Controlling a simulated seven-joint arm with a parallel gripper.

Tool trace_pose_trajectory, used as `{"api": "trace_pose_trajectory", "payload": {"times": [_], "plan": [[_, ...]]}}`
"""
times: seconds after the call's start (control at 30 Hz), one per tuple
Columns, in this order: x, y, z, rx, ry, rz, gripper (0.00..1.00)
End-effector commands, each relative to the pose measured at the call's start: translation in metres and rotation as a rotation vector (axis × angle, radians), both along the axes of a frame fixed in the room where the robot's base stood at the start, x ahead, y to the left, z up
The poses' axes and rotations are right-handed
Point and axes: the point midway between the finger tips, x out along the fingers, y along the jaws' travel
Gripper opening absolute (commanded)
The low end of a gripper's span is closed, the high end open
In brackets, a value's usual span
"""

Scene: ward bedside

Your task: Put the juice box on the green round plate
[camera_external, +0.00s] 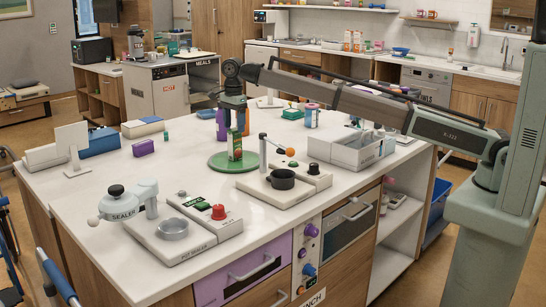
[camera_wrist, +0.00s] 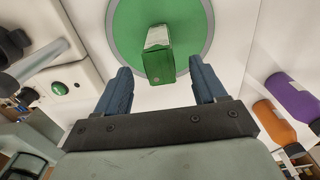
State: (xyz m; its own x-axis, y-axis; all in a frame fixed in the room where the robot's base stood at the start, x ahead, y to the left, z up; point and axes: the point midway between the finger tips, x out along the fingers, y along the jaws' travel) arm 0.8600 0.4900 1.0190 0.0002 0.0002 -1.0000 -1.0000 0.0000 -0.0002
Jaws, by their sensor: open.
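My gripper (camera_wrist: 160,66) is open, with one blue finger on each side of the box and a visible gap to both. In the external view my gripper (camera_external: 234,122) is right above the box, and its fingers are hard to make out there.
A purple bottle (camera_wrist: 292,95) and an orange bottle (camera_wrist: 273,123) stand close beside the plate. A grey bin (camera_external: 354,150) stands farther right. The counter left of the plate is mostly clear.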

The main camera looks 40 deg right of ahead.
Motion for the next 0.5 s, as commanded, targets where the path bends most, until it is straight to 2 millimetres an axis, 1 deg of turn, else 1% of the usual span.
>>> {"api": "trace_pose_trajectory", "payload": {"times": [0.03, 0.2, 0.33, 0.5], "plan": [[0.001, 0.001, 0.011, 0.001, -0.001, 0.000, 0.70], [0.001, 0.001, 0.039, 0.000, -0.001, 0.000, 0.70], [0.001, 0.000, 0.053, 0.001, -0.001, 0.000, 0.70], [0.000, 0.000, 0.063, 0.000, 0.000, 0.000, 0.70]]}}
